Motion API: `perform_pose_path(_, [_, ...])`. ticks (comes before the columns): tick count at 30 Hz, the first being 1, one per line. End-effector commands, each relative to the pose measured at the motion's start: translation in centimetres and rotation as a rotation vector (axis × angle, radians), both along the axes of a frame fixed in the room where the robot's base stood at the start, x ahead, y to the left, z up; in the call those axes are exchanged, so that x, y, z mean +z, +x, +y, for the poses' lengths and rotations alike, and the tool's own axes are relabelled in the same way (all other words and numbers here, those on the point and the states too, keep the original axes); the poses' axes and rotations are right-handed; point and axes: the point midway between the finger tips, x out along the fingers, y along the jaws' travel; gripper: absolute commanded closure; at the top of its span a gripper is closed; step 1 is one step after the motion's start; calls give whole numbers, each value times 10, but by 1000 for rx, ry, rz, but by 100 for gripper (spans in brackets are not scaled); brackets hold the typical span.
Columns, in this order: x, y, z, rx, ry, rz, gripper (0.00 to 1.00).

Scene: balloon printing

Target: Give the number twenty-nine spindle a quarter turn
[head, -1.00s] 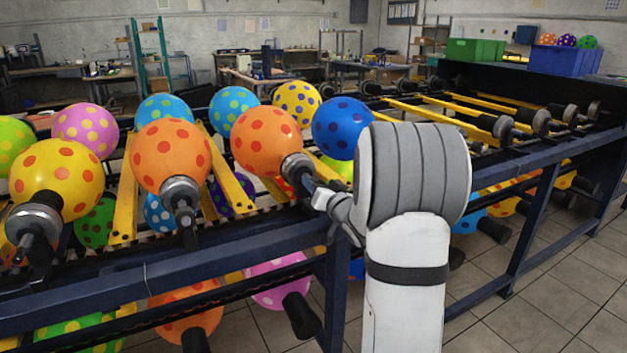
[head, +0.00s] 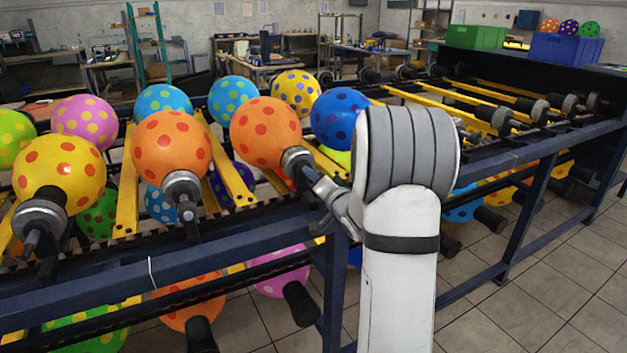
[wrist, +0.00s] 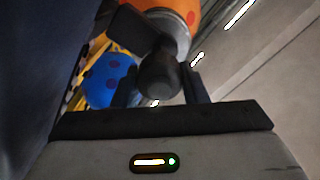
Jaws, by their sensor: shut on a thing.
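A spindle with a grey hub (head: 297,161) carries an orange balloon with red dots (head: 266,131) on the rack. Its dark handle points right and toward me. My gripper (head: 329,191) is shut on this spindle handle at the rack's front edge, partly hidden by my own wrist. In the wrist view, the rounded dark handle end (wrist: 160,77) sits between the two fingers of my gripper (wrist: 161,92), with the spotted orange balloon (wrist: 175,12) behind it. No number is legible, so I cannot tell which spindle is twenty-nine.
Neighbouring spindles hold another orange balloon (head: 171,146) and a yellow one (head: 60,172) to the left. More balloons hang below the dark blue front rail (head: 180,262). Empty spindles (head: 503,121) stand at right. Green (head: 476,37) and blue (head: 568,47) crates sit behind. The right floor is clear.

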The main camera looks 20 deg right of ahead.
Motion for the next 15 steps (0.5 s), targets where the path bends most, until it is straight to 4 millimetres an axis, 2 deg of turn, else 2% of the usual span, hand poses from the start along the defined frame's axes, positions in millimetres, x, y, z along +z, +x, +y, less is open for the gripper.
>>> perform_pose_path(7, [-2,0,0,0,1,4,84])
perform_pose_path(8, [-2,0,0,0,1,4,58])
perform_pose_path(15, [-1,0,0,0,0,1,39])
